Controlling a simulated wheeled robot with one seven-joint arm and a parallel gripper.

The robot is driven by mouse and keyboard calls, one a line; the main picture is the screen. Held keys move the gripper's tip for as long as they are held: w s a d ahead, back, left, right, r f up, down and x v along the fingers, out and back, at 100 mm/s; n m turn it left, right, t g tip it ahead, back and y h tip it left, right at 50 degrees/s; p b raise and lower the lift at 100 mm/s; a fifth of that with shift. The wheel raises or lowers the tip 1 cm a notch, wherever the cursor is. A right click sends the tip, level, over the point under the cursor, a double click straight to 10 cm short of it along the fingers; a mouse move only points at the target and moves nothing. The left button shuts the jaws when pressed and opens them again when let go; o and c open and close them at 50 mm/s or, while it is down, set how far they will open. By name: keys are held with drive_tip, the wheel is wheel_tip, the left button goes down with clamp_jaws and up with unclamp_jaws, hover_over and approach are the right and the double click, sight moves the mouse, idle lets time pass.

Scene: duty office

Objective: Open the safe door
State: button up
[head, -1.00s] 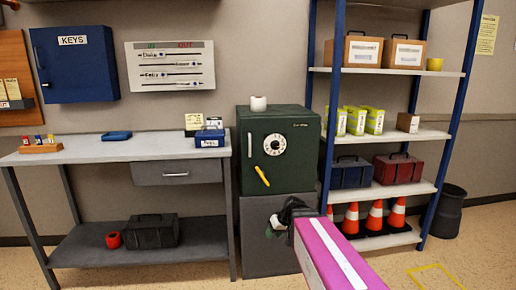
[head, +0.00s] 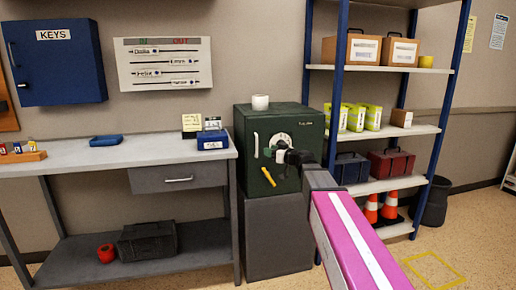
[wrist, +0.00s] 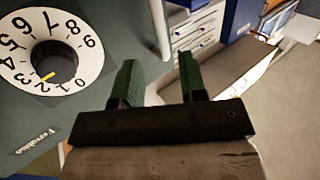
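The dark green safe (head: 242,130) stands on a grey cabinet, its door looking closed. The door carries a pale vertical handle bar (head: 256,145) on its left, a white numbered dial (head: 280,139) and a yellow lever (head: 268,176) pointing down to the right. My gripper (head: 281,156) is in front of the door, partly covering the dial. In the wrist view my gripper (wrist: 157,76) has its two green fingers apart with nothing between them. The handle bar (wrist: 161,30) is beyond the fingers. The yellow lever is not visible there.
The grey workbench (head: 90,156) stands left of the safe, with a blue box (head: 212,140) near its right end. The blue-framed shelf unit (head: 452,95) stands close on the right, with traffic cones at the bottom. A white roll or cup (head: 260,102) sits on the safe.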

sight(257, 155)
drive_tip(key=x, duration=0.9)
drive_tip(key=shift+s, duration=0.1)
drive_tip(key=shift+d, duration=0.1)
clamp_jaws()
